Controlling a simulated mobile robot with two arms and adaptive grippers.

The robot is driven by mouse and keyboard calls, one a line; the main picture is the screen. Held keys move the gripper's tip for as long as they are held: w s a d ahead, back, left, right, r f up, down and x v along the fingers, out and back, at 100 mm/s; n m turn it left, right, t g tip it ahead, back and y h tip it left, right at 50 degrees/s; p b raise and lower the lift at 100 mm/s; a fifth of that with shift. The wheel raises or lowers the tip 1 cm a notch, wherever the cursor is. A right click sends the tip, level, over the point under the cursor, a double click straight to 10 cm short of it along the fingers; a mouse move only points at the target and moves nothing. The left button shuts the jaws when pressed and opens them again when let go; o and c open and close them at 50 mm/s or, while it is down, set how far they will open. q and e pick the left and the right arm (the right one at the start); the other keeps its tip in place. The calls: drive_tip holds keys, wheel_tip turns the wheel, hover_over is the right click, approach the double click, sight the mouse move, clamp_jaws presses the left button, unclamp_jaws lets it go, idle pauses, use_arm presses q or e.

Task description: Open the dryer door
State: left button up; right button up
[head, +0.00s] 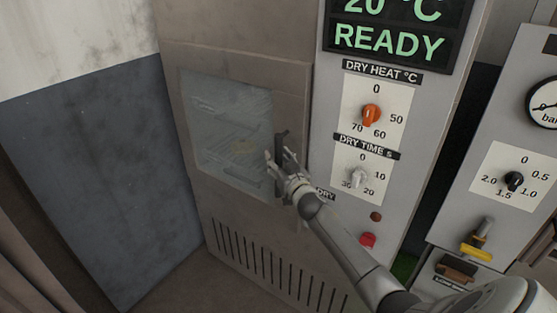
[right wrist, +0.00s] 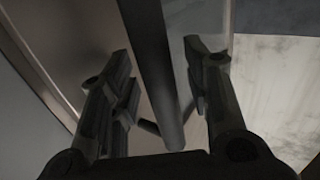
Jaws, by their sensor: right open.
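The dryer door (head: 293,85) is shut in the head view, with a glass window (head: 215,110) on its left part. Its dark upright handle (head: 281,147) is on the right side of the door. My right gripper (head: 277,158) is at the handle in the head view. In the right wrist view the handle (right wrist: 150,65) runs between the two spread fingers of my right gripper (right wrist: 163,85), with a gap visible on each side. The gripper is open. My left gripper is not in view.
Right of the door is a control panel (head: 327,110) with a READY display (head: 390,42), an orange dry heat knob (head: 371,116), a pale dry time knob (head: 358,178) and a red button (head: 367,240). Farther right is a gauge panel (head: 500,145). A blue-white wall (head: 90,150) stands left.

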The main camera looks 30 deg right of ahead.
clamp_jaws()
drive_tip(key=shift+a, duration=0.15)
